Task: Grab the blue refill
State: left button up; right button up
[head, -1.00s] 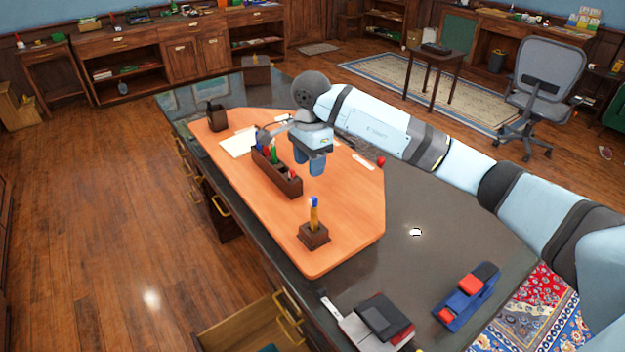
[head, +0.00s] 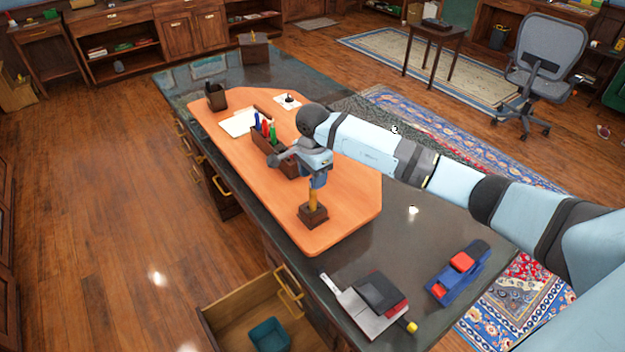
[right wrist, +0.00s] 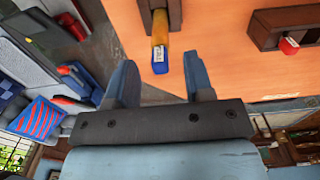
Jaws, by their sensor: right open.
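The blue refill shows in the right wrist view as a blue end (right wrist: 159,60) on a yellow-orange body. It stands upright in a small dark wooden holder (head: 313,215) on the orange desk board (head: 350,200). In the head view its yellow body (head: 313,197) shows, while its blue top is hard to tell from my fingers. My left gripper is not in view.
A long wooden pen box (head: 265,146) with coloured markers stands behind the holder. A dark cup (head: 216,96) and paper (head: 239,123) lie farther back. A blue and red device (head: 458,273) and a dark pad (head: 380,292) are at front right. The board around the holder is clear.

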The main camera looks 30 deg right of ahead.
jog(key=shift+f, duration=0.9)
grip_shut()
